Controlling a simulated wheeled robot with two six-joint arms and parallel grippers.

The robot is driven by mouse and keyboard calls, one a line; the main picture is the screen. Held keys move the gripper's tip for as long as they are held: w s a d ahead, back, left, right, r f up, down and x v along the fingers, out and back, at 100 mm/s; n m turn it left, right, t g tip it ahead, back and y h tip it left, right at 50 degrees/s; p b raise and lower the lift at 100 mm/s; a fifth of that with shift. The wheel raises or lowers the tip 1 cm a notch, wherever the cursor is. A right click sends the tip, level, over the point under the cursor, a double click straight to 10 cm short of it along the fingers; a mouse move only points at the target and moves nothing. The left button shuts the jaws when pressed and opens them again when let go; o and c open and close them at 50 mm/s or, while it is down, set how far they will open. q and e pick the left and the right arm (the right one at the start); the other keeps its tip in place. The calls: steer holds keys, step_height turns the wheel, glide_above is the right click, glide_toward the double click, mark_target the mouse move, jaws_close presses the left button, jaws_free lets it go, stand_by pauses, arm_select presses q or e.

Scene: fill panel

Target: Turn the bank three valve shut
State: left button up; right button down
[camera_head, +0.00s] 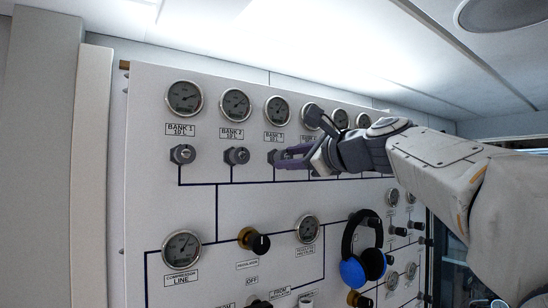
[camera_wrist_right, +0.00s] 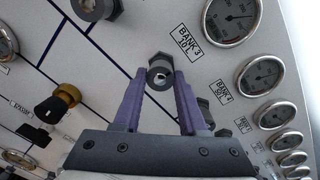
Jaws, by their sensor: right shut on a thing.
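The bank three valve (camera_head: 273,157) is a dark hex fitting under the BANK 3 label on the white panel, partly hidden by my right gripper (camera_head: 290,157). The right arm comes in from the right, and its purple fingers are shut on the valve. In the right wrist view, the valve (camera_wrist_right: 160,70) sits between the two fingertips, with a light centre facing the camera. My left gripper is in neither view.
The bank one valve (camera_head: 183,154) and bank two valve (camera_head: 236,156) stand out to the left, below a row of gauges (camera_head: 235,103). Blue headphones (camera_head: 362,264) hang lower on the panel. Black knobs (camera_head: 254,241) also protrude there.

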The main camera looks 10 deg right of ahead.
steer(key=shift+c, duration=2.4)
jaws_free()
steer(key=shift+s+d, duration=0.2)
steer(key=shift+s, duration=0.05)
steer(key=b+v, duration=0.5)
steer(key=v, duration=0.5)
